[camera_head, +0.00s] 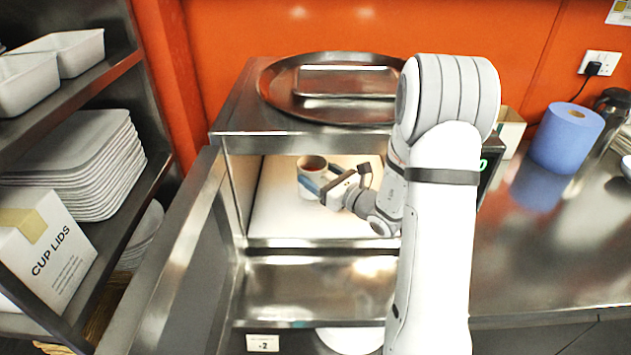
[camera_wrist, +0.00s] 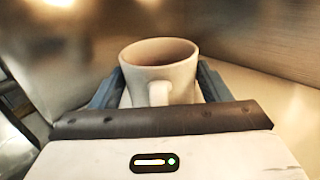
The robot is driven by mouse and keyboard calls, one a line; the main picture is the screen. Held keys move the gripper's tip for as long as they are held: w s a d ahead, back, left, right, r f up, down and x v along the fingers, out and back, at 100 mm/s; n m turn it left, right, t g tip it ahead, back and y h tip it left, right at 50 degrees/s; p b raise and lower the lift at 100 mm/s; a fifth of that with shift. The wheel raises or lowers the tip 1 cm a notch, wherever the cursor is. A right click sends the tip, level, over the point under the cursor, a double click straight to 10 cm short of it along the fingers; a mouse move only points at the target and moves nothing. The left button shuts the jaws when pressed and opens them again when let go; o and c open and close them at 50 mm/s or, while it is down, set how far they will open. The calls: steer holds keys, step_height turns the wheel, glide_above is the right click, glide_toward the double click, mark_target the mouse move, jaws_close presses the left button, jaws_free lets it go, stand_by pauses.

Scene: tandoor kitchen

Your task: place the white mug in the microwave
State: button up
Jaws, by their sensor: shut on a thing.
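The white mug (camera_head: 311,165) is inside the open microwave (camera_head: 232,185), above its pale floor, and looks upright. My gripper (camera_head: 318,186) reaches in from the right and is shut on the mug. In the wrist view the mug (camera_wrist: 165,75) sits between the two blue-grey fingers of my gripper (camera_wrist: 158,92), with its handle facing the camera and its brownish inside showing. I cannot tell whether the mug's base touches the microwave floor. The microwave door (camera_head: 185,265) stands open on the left. My arm hides the microwave's right side.
A round metal tray (camera_head: 275,88) with a rectangular pan lies on top of the microwave. A blue roll (camera_head: 567,138) stands on the right counter (camera_head: 540,250), whose front is clear.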

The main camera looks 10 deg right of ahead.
steer(key=shift+s+a+f+b, duration=0.15)
steer(key=shift+f+b, duration=0.25)
steer(key=shift+f, duration=0.75)
steer(key=shift+f, duration=0.15)
steer(key=o, duration=1.4)
